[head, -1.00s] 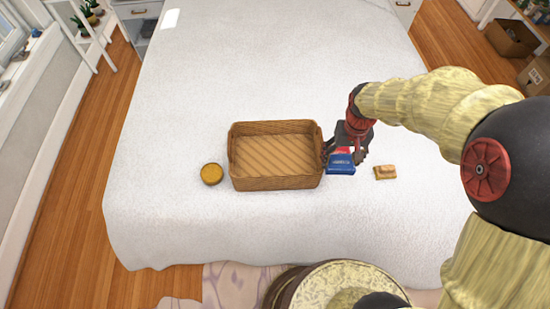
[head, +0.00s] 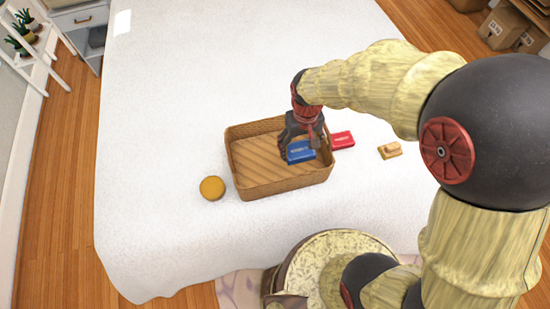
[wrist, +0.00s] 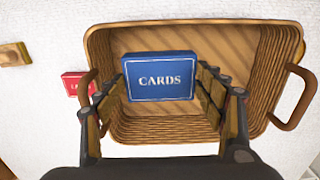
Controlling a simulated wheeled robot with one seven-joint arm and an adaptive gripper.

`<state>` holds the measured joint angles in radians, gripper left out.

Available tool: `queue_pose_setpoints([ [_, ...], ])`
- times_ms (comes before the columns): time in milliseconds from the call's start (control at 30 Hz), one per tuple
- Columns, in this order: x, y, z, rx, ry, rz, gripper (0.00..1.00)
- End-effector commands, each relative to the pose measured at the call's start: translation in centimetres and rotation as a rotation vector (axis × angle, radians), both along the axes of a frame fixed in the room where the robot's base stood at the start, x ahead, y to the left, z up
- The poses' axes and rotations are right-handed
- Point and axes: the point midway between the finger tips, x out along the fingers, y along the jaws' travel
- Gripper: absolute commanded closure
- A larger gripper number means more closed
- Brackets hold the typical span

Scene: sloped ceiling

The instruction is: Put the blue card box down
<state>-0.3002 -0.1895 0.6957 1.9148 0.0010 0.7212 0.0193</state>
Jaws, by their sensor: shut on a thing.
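The blue card box (head: 300,152) is held in my gripper (head: 303,140), over the right part of the wicker basket (head: 262,188). In the wrist view the blue card box (wrist: 159,76), lettered "CARDS", sits between the two fingers of my gripper (wrist: 160,88). The wicker basket (wrist: 180,132) lies beneath it with its inner floor empty around the box. The gripper is shut on the box. The exact height of the box above the basket floor is hard to tell.
A red box (head: 342,140) lies on the white bed just right of the basket. A small tan wooden block (head: 389,150) lies further right. A round yellow-lidded item (head: 212,188) stands left of the basket. The bed (head: 200,80) behind is clear.

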Motion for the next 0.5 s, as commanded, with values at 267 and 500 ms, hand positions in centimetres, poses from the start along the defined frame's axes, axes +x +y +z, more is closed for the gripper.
queue_pose_setpoints([
  [267, 0.0, 0.0, -3.8, 0.0, 0.001, 0.0, 0.61],
  [500, 0.0, 0.0, -6.1, 0.0, 0.001, 0.0, 0.61],
])
